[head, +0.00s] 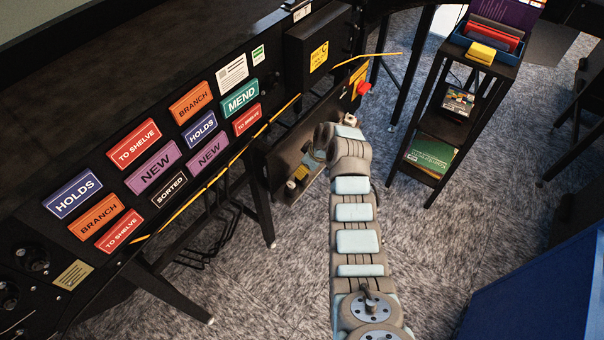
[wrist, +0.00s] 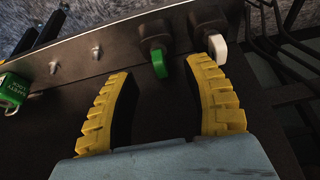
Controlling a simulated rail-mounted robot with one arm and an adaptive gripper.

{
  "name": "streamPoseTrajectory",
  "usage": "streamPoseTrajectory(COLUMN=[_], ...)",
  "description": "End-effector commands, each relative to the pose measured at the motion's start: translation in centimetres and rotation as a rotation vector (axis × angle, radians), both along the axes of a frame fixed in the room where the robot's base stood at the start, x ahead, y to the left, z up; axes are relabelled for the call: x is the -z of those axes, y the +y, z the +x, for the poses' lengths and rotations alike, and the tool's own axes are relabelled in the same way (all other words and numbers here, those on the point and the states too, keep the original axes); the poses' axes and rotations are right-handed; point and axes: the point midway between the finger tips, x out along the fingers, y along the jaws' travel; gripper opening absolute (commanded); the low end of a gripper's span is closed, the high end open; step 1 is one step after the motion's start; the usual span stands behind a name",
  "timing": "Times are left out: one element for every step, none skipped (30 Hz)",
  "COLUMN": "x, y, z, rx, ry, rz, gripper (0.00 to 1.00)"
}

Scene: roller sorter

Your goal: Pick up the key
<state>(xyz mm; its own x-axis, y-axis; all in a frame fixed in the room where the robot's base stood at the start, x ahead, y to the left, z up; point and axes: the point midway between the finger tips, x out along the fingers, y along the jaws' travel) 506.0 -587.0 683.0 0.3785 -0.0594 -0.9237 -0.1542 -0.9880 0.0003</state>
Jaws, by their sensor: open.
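In the wrist view my gripper (wrist: 160,70) is open, with its two yellow ridged fingers wide apart over a dark panel. A small green tab (wrist: 160,63) on a black fitting shows between the fingertips, with no contact visible. A white tab (wrist: 217,48) on a similar black fitting sits just beyond the right fingertip. I cannot tell for certain which of these is the key. In the head view my arm reaches to the small shelf under the sorter; its wrist hides the fingers and most of what they face.
A green safety lock (wrist: 14,92) sits left of the fingers on the panel's metal strip. The black sorter panel with coloured labels (head: 152,172) fills the left. A red button (head: 364,88) is above my wrist. A black shelf cart (head: 436,128) stands right; carpet between is clear.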

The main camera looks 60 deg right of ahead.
Motion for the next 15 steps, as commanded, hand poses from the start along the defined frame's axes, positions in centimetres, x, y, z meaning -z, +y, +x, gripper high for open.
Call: streamPoseTrajectory(x=[0.8, 1.2, 1.7, 2.2, 2.3, 2.6, 2.8, 3.1, 3.3, 3.5, 3.6, 3.7, 3.7, 3.7, 3.7], y=[0.0, -0.1, -0.1, -0.1, -0.2, -0.2, -0.2, -0.2, -0.2, -0.2, -0.2, -0.1, -0.2, -0.1, -0.2], z=[0.2, 0.3, 0.4, 0.5, 0.7, 0.8, 0.9, 1.0, 1.2, 1.2, 1.3, 1.3, 1.3, 1.4, 1.4], rx=[0.0, 0.0, 0.001, 0.001, 0.002, 0.003, 0.002, 0.001, 0.001, 0.0, -0.001, -0.001, -0.001, -0.001, 0.0], ry=[0.0, 0.0, 0.001, 0.002, 0.001, 0.001, 0.001, 0.001, 0.001, 0.001, 0.001, 0.001, 0.001, 0.001, 0.001], rz=[0.002, 0.002, 0.003, 0.002, 0.002, 0.001, 0.001, 0.001, 0.001, 0.002, 0.002, 0.002, 0.002, 0.002, 0.001], gripper=[0.5, 0.5, 0.5, 0.5, 0.5, 0.5, 0.5, 0.5, 0.5, 0.5, 0.5, 0.5, 0.5, 0.5, 0.5])
